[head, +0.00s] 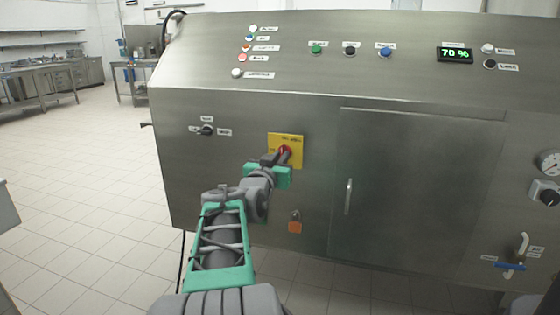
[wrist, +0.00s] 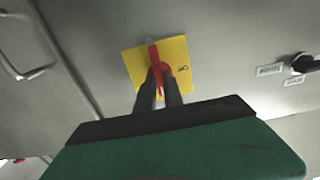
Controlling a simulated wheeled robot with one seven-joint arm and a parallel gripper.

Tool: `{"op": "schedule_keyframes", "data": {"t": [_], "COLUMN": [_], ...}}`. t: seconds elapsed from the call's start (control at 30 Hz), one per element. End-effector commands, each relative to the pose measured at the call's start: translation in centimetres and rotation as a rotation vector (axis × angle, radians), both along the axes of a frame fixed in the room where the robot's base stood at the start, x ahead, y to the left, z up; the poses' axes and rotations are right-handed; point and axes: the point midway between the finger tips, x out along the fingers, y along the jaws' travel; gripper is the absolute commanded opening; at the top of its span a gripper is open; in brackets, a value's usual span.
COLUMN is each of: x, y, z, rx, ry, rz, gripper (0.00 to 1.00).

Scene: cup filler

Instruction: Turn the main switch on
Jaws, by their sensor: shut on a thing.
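The main switch is a red rotary handle (head: 286,151) on a yellow plate (head: 299,140) on the front of the steel machine. In the wrist view the red handle (wrist: 153,54) stands in line with the fingers, over the yellow plate (wrist: 180,72). My gripper (head: 283,155) reaches the handle from the front. In the wrist view my gripper (wrist: 160,78) has its two dark fingers shut on the red handle. The fingers hide part of the handle. A label on the plate is too small to read surely.
A black selector knob (head: 207,130) sits left of the plate. An orange padlock-like part (head: 295,224) hangs below it. A cabinet door with a handle (head: 348,197) is to the right. A display (head: 455,55) on the sloped top reads 70 %. Open tiled floor lies left.

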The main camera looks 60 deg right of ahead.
Motion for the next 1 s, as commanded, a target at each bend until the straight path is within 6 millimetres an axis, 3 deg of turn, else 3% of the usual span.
{"op": "schedule_keyframes", "data": {"t": [0.23, 0.27, 0.5, 0.77, 0.87, 1.0], "x": [0.0, 0.0, 0.0, 0.0, -0.1, -0.5], "y": [0.0, 0.0, 0.0, 0.2, 1.3, 4.2], "z": [-0.1, -0.1, 0.0, 0.0, 0.2, 0.3], "rx": [0.002, 0.002, 0.001, 0.0, -0.001, -0.001], "ry": [-0.001, -0.001, 0.0, 0.001, 0.0, 0.0], "rz": [0.001, 0.001, 0.0, 0.001, 0.002, 0.004], "gripper": [0.0, 0.14, 0.34, 0.34, 0.34, 0.34]}}
